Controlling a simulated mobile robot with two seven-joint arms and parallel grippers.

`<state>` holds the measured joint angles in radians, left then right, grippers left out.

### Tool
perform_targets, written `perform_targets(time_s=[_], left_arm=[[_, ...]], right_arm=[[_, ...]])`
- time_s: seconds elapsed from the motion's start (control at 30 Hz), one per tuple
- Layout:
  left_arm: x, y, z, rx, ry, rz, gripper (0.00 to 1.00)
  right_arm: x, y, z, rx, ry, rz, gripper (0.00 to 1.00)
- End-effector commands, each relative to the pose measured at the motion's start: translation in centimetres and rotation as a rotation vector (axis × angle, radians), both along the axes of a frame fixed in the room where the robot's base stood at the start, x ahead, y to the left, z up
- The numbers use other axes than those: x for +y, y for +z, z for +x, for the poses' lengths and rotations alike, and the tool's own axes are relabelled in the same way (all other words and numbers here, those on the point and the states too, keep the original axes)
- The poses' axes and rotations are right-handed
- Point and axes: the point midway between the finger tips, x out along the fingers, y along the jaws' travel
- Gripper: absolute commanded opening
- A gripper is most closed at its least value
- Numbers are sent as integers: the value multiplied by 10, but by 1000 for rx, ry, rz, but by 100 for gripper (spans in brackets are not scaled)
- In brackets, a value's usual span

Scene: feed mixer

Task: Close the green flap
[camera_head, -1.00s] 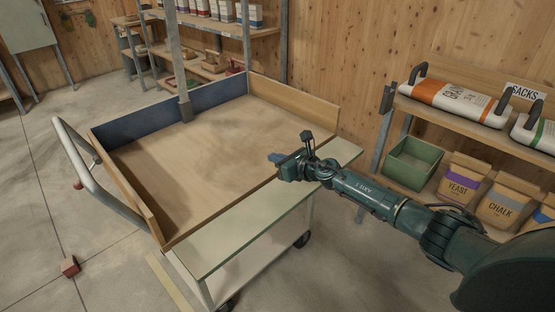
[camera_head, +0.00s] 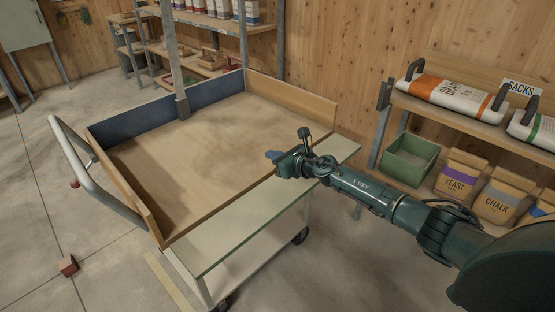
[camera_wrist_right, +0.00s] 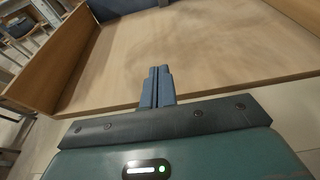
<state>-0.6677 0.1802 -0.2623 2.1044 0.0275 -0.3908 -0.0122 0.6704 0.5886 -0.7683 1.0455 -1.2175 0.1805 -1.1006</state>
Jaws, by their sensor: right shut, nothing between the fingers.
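The green flap (camera_head: 250,220) is a pale green panel along the near side of a wooden tray cart (camera_head: 205,150). It lies flat and folded outward, about level with the tray floor, so that side of the tray is open. My right gripper (camera_head: 273,156) is over the right part of the flap, near the seam with the tray, with its fingers pointing toward the tray. It is shut and empty. Its blue fingers (camera_wrist_right: 157,86) show against the tray floor in the right wrist view. Whether it touches the flap I cannot tell. My left gripper is not in view.
The tray has raised walls on its other sides and a metal post (camera_head: 180,80) at the back. A push handle (camera_head: 85,165) is on the left. A shelf at right holds sacks (camera_head: 455,98), a green bin (camera_head: 410,158) and paper bags. A red block (camera_head: 68,265) lies on the floor.

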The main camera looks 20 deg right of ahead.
Motion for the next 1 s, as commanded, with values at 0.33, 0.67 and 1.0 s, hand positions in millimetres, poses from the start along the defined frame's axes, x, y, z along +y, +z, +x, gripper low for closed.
perform_targets(time_s=[0.33,0.67,1.0], left_arm=[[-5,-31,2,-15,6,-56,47],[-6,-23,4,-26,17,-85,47],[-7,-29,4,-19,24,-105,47]], right_arm=[[-7,-45,-2,0,-2,0,0],[-35,-60,-66,3,-2,-2,0],[-45,-64,-92,0,-2,-1,0]])
